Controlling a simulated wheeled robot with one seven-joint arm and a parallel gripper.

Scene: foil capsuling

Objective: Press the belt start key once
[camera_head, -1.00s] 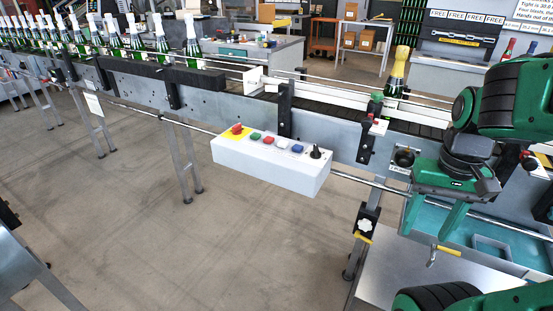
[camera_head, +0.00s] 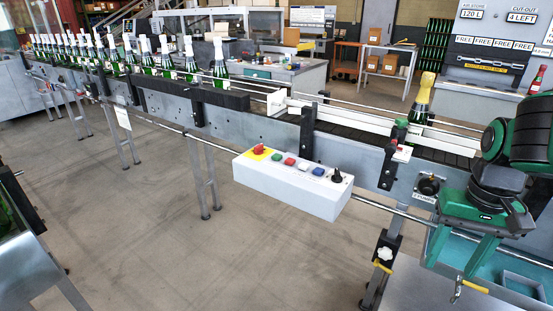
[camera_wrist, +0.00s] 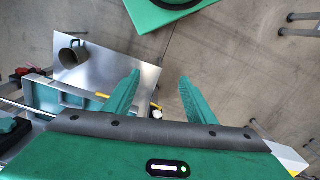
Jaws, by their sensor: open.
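The white control box (camera_head: 291,183) hangs on the front of the conveyor in the head view. On its top are a red mushroom button on yellow (camera_head: 258,150), a green key (camera_head: 276,155), a red key (camera_head: 290,161), a white key (camera_head: 304,167), a blue key (camera_head: 318,171) and a black knob (camera_head: 337,175). Any key labels are too small to read. My gripper (camera_head: 468,258) is open and empty, fingers pointing down, to the right of the box and apart from it. In the wrist view my gripper (camera_wrist: 160,95) shows two spread green fingers; a white box corner (camera_wrist: 290,160) shows at lower right.
The conveyor (camera_head: 255,128) runs from far left to right. Several green bottles (camera_head: 165,62) stand on it, and a gold-foiled bottle (camera_head: 421,105) stands near my arm. Floor before the box is clear.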

